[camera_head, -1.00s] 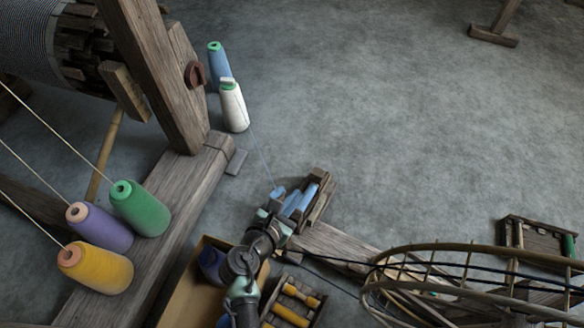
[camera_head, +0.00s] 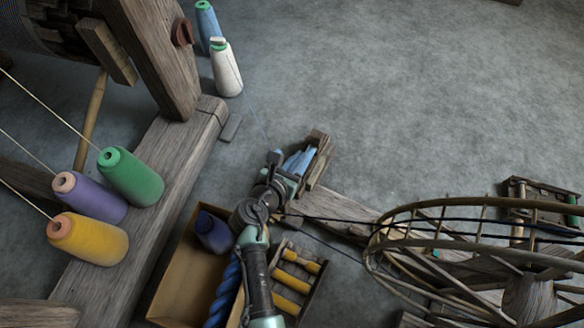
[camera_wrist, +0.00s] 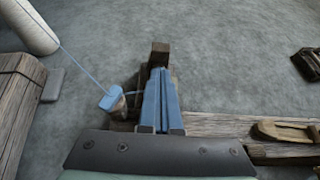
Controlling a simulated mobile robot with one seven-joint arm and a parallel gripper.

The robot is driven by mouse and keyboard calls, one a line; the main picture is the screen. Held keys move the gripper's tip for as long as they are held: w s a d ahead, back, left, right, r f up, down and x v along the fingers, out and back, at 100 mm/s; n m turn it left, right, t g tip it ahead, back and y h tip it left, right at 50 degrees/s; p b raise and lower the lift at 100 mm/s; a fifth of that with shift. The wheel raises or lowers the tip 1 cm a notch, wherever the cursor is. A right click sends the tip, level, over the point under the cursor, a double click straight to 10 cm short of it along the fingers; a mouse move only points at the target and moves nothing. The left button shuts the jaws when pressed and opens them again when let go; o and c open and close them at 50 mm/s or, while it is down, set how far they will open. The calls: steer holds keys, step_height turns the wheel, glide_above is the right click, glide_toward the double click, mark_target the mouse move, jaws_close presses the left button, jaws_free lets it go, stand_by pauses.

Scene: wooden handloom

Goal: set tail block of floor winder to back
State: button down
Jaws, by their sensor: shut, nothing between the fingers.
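The floor winder (camera_head: 318,160) is a small wooden frame on the floor at the end of a wooden beam (camera_head: 345,208). In the wrist view a dark wooden block (camera_wrist: 159,54) stands upright at its far end; I cannot tell for sure that this is the tail block. A small bobbin with blue thread (camera_wrist: 112,101) sits at the winder's left side. My gripper (camera_head: 298,160) has blue fingers, shut and empty, over the winder. The fingers in the wrist view (camera_wrist: 160,98) point at the block and hide much of the frame; contact cannot be told.
A white cone (camera_head: 226,70) stands up left, with blue thread running to the winder. A cardboard box (camera_head: 172,285) and a rack of yellow bobbins (camera_head: 297,275) lie near my arm. A round wooden reel (camera_head: 450,212) is at right. The floor beyond is clear.

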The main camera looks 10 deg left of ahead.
mark_target(315, 137)
steer(key=b+x, duration=0.5)
steer(key=x, duration=0.2)
steer(key=shift+f+b, duration=0.2)
steer(key=shift+b, duration=0.1)
steer(key=shift+w+d+f+b, duration=0.1)
steer(key=shift+w+d+b, duration=0.1)
steer(key=shift+w+b, duration=0.25)
steer(key=shift+w+d+p, duration=0.2)
steer(key=shift+w+d, duration=0.1)
steer(key=shift+w, duration=0.45)
steer(key=shift+w+d+p, duration=0.15)
steer(key=shift+w+d, duration=0.1)
steer(key=shift+w, duration=0.5)
steer(key=shift+r, duration=0.25)
